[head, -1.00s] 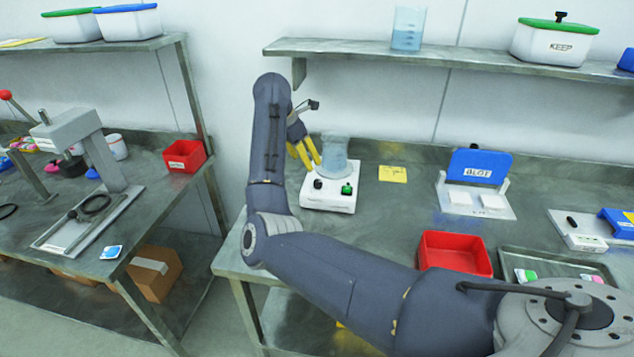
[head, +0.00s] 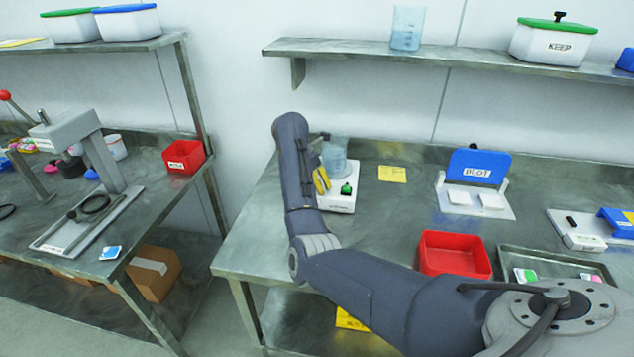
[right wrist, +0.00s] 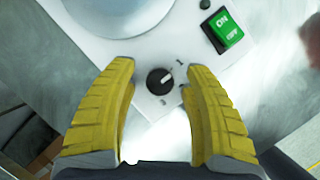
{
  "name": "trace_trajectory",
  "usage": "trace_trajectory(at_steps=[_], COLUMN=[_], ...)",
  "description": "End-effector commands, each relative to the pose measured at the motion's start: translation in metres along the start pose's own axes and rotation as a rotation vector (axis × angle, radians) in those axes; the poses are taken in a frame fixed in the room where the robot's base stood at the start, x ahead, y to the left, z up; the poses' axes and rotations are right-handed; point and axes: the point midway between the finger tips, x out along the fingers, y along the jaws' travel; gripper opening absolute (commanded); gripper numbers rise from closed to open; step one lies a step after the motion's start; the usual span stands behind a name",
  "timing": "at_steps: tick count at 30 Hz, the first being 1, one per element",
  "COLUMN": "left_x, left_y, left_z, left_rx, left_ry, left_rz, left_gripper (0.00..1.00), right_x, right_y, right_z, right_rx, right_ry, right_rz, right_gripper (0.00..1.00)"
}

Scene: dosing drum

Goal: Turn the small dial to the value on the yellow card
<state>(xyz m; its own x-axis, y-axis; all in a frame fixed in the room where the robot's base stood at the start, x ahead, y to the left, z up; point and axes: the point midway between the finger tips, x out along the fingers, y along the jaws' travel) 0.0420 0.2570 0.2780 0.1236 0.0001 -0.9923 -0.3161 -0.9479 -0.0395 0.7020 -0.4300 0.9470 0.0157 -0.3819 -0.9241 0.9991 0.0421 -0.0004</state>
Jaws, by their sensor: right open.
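The small black dial (right wrist: 160,81) sits on the white front of the stirrer base (head: 340,200), with a white pointer line toward its upper right and small marks around it. My right gripper (right wrist: 158,85) is open, its yellow fingers on either side of the dial, apart from it. In the head view my right gripper (head: 321,180) is partly hidden by my arm, which also hides the dial. A green ON/OFF switch (right wrist: 222,30) is right of the dial. The yellow card (head: 392,174) lies right of the base; its writing is too small to read. My left gripper is not in view.
A beaker (head: 335,155) stands on the base behind the switch. A red bin (head: 453,254), a tray (head: 560,264) and a blue BLOT stand (head: 478,168) are farther right. The bench between card and red bin is clear.

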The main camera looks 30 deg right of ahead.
Motion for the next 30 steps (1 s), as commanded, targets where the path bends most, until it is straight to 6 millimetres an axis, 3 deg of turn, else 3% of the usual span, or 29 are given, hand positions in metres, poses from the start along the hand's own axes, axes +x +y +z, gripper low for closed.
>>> trace_trajectory(at_steps=[8,21,30], left_x=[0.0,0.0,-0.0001], left_y=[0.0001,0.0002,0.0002], left_z=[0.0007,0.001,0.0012], left_rx=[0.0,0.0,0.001], left_ry=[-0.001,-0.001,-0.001], left_rz=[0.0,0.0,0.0], left_gripper=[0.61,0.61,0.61], right_x=[0.0004,0.0002,0.0002], right_y=[-0.0001,-0.0001,-0.0003], right_z=[0.0,0.0001,0.0011], right_rx=[0.0,0.0,0.002], right_ry=[0.0,-0.001,-0.002], right_rz=[0.0,0.0,-0.001], right_gripper=[0.49,0.0,0.0])
